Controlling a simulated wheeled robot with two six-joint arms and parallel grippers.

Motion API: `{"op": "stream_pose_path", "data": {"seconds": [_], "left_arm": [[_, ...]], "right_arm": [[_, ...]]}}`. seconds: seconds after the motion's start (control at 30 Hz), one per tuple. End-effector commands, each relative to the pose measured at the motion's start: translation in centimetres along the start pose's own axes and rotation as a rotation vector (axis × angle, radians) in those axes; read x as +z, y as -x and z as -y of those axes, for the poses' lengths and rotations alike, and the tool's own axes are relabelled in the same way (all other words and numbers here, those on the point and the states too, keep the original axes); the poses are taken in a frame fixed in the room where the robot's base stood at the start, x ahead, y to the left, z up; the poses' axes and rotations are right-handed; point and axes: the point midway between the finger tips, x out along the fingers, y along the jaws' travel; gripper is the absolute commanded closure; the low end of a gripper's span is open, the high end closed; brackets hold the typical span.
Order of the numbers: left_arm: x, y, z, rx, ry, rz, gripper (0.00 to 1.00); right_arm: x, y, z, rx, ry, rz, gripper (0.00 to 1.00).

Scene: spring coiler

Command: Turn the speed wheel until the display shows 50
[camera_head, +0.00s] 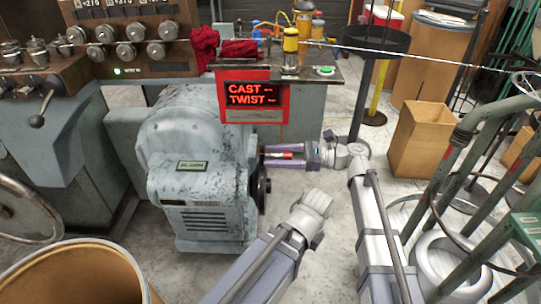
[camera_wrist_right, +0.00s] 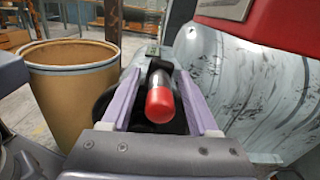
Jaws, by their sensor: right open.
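The speed wheel (camera_head: 264,187) is a dark wheel on the right side of the grey machine housing, seen nearly edge-on in the head view. Its handle, with a red tip (camera_wrist_right: 159,105), sticks out toward the right wrist camera. My right gripper (camera_head: 265,156) is open, its two purple fingers on either side of this handle. In the wrist view a gap shows between the handle and each finger. A small display (camera_head: 193,165) is on the front of the housing; its digits are too small to read.
A red box (camera_head: 253,113) above the housing shows CAST and TWIST. A cardboard drum (camera_head: 75,275) stands at the lower left. A tan bin (camera_head: 421,138) and green metal frame (camera_head: 480,150) stand at the right. A wire (camera_head: 400,52) runs across the top.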

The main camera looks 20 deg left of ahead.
Motion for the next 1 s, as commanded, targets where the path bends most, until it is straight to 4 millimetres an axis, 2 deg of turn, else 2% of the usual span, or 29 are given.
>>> {"op": "stream_pose_path", "data": {"seconds": [0.17,0.47,1.0], "left_arm": [[0.0,0.0,0.0,0.0,0.0,0.0,1.0],[0.0,0.0,0.0,0.0,0.0,0.0,1.0],[0.0,0.0,0.0,0.0,0.0,0.0,1.0]], "right_arm": [[0.0,-1.12,-0.03,0.001,0.0,0.0,0.39],[-0.01,-1.25,-0.01,0.0,0.0,0.0,0.41],[-0.01,-1.23,-0.01,0.0,0.001,0.0,1.0]]}}
